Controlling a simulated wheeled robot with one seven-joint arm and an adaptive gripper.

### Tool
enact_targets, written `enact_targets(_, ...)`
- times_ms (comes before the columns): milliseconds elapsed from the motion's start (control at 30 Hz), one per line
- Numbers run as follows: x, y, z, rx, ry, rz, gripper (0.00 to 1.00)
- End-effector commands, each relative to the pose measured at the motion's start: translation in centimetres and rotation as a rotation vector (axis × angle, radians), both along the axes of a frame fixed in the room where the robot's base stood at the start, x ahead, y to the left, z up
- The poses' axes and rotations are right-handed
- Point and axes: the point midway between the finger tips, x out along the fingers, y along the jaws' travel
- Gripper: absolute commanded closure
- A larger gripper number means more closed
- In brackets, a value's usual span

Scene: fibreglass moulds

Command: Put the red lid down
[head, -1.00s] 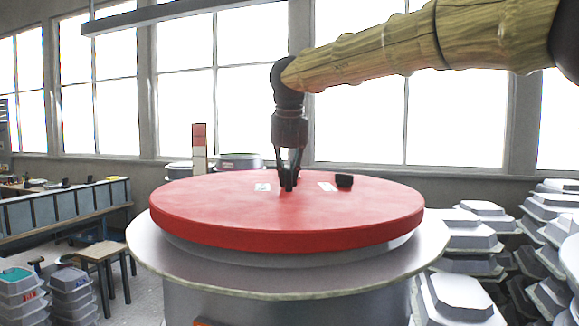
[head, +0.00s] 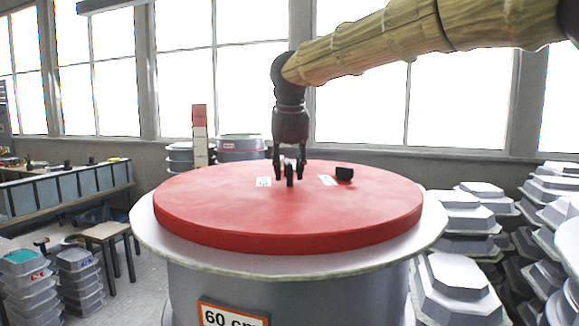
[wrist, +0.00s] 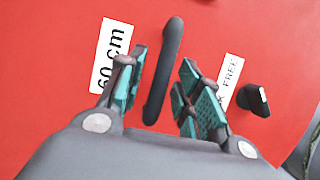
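The round red lid (head: 230,210) lies level on the pale flange (head: 143,222) of a large round grey mould (head: 350,292), with no gap visible under its near edge. A dark bar handle (wrist: 163,70) stands at the lid's middle, and a "60 cm" label (wrist: 110,50) lies beside it. My gripper (head: 289,172) is low over the lid. In the wrist view its teal-padded fingers are open, one on each side of the handle and apart from it. A small black knob (head: 344,174) sits on the lid to the right of my gripper.
Grey moulds (head: 462,287) are stacked close on the right. Stacked tubs (head: 25,280), a stool (head: 105,235) and a long bench (head: 65,190) stand at left. A red-and-white post (head: 200,135) and grey drums (head: 240,148) stand behind the lid. Windows line the back.

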Motion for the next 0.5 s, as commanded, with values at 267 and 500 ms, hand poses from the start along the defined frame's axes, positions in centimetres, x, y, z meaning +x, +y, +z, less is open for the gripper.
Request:
enact_targets(267, -0.6, 0.0, 1.5, 0.002, -0.003, 0.001, 0.66)
enact_targets(500, -2.3, -0.2, 5.4, 0.002, -0.004, -0.001, 0.66)
